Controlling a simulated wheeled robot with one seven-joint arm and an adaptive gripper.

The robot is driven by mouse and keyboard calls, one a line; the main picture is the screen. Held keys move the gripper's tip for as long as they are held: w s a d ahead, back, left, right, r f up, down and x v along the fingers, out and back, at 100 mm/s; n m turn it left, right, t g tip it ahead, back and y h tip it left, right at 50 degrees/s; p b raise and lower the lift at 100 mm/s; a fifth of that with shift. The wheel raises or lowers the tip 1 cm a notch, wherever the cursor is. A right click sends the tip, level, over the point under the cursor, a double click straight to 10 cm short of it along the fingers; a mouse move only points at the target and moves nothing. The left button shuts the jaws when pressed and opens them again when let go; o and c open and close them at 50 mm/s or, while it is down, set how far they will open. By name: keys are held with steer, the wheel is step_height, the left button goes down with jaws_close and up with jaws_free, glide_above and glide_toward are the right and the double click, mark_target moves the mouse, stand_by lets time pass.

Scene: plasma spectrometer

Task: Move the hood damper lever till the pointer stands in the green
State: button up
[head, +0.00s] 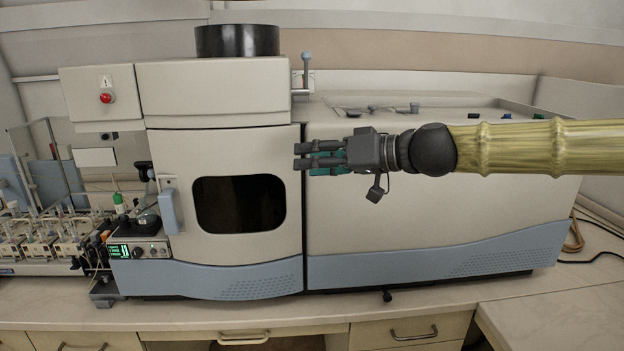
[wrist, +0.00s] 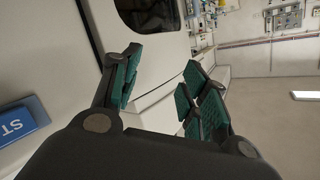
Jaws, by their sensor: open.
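An upright grey lever with a blue-grey knob (head: 306,57), apparently the hood damper lever, stands at the top right edge of the tall cabinet section, right of the black flue (head: 237,41). A small pale plate shows behind it. No pointer or green zone can be made out. My gripper (head: 299,157) is open and empty, below the lever and in front of the instrument near the door's right edge, its fingers pointing left. In the wrist view my gripper (wrist: 165,92) shows green finger pads spread apart with nothing between them. The lever is not seen there.
The cabinet door (head: 240,204) has a dark window and a blue handle (head: 171,211) at left. A red button (head: 106,98) is at upper left. Glassware and a sampler rack (head: 40,240) crowd the left bench. A blue "ST" plate (wrist: 18,122) is beside my gripper.

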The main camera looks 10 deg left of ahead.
steer(key=shift+s+a+f+m+h, duration=0.1)
steer(key=shift+f+m+h, duration=0.05)
steer(key=shift+f, duration=0.75)
steer(key=shift+s+f+m+h, duration=0.1)
steer(key=shift+f+m+h, duration=0.05)
steer(key=shift+f, duration=0.7)
